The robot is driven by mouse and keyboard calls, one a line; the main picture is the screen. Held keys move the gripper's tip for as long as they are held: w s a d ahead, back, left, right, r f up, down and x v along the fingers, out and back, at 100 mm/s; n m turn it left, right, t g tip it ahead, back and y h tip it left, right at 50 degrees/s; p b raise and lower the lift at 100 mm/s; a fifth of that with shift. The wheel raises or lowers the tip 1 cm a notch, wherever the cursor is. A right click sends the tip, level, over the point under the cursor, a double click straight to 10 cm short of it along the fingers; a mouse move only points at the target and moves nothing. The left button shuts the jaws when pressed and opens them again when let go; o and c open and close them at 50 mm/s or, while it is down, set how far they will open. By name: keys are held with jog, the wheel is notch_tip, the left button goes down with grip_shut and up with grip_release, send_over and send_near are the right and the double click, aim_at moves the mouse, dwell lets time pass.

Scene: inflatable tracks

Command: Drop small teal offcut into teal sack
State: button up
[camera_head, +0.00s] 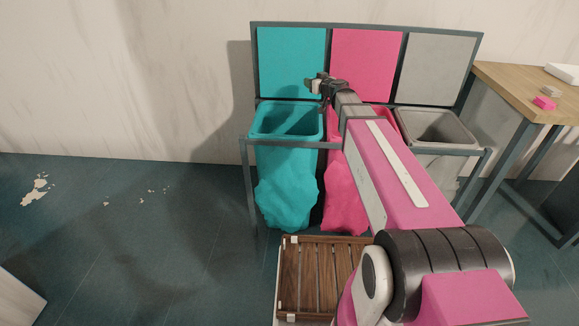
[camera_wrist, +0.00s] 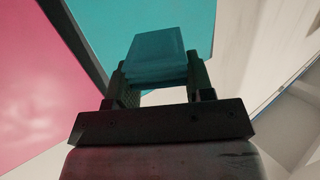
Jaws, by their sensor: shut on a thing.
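My gripper (camera_head: 316,85) is shut on the small teal offcut (camera_wrist: 156,58), a block that shows between the two fingers in the wrist view. In the head view the offcut is too small to make out clearly against the teal panel. The teal sack (camera_head: 286,190) hangs open-topped in the left bay of a grey metal frame. My gripper is above the rear right part of the sack's mouth, in front of the teal back panel (camera_head: 290,62). How high it is above the rim is hard to tell.
A pink sack (camera_head: 345,195) hangs beside the teal one, partly hidden by my arm, and a grey sack (camera_head: 440,128) hangs at the right. A wooden slatted crate (camera_head: 282,275) stands below in front. A wooden table (camera_head: 520,90) at right bears a pink piece (camera_head: 544,103).

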jog(key=a+f+n+g+y, duration=0.1)
jog(key=a+f, duration=0.3)
jog(key=f, duration=0.3)
jog(key=a+f+n+g+y, duration=0.1)
jog(key=a+f+n+y, duration=0.1)
jog(key=a+f, duration=0.2)
jog(key=shift+s+f+g, duration=0.3)
jog(key=shift+s+f, duration=0.05)
jog(key=shift+f, duration=1.25)
jog(key=o, duration=1)
jog(key=shift+r, duration=0.1)
jog(key=s+a+r, duration=0.2)
jog(key=r, duration=0.1)
jog(key=s+a+r, duration=0.3)
jog(key=r, duration=0.1)
jog(key=s+a+r, duration=0.3)
jog(key=shift+s+r, duration=0.2)
jog(key=shift+r, duration=0.2)
